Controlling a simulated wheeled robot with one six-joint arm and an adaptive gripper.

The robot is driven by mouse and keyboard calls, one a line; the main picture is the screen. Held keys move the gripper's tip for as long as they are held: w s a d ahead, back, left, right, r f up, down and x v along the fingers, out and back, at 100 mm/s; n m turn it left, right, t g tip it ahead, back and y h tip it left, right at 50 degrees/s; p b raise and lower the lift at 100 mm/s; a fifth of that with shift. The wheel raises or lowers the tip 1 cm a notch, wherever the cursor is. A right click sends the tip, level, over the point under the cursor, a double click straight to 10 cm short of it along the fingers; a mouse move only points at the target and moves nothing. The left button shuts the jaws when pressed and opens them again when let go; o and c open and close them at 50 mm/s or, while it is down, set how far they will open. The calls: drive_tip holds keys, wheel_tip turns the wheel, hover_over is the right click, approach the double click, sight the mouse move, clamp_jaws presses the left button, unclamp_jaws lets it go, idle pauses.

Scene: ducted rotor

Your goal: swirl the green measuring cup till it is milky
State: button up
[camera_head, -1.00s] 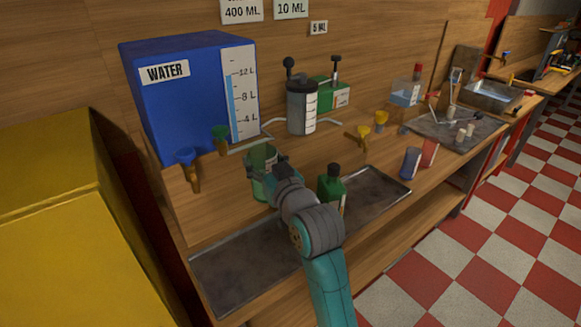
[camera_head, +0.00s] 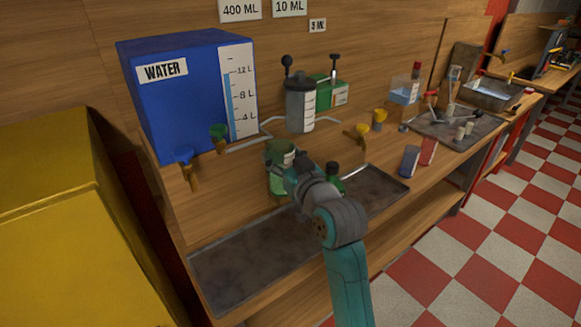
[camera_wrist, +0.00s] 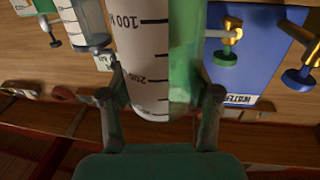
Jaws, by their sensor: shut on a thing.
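The green measuring cup (camera_head: 279,158) is a translucent green vessel with a white scale strip. It is held above the wooden bench, near the tray. In the wrist view the cup (camera_wrist: 182,60) fills the middle, its printed marks upside down. My gripper (camera_head: 290,170) has its two fingers (camera_wrist: 162,105) closed on either side of the cup. The cup looks slightly tilted in the head view. Its contents cannot be made out, so whether they are milky is hidden.
A green bottle (camera_head: 333,180) with a dark cap stands close to the right of my gripper. A metal tray (camera_head: 235,272) lies below. The blue water tank (camera_head: 190,100) with taps stands behind left, and a grey pump container (camera_head: 300,105) behind.

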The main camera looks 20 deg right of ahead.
drive_tip(key=a, duration=0.5)
drive_tip(key=d, duration=0.7)
drive_tip(key=shift+d, duration=0.3)
drive_tip(key=shift+a, duration=0.45)
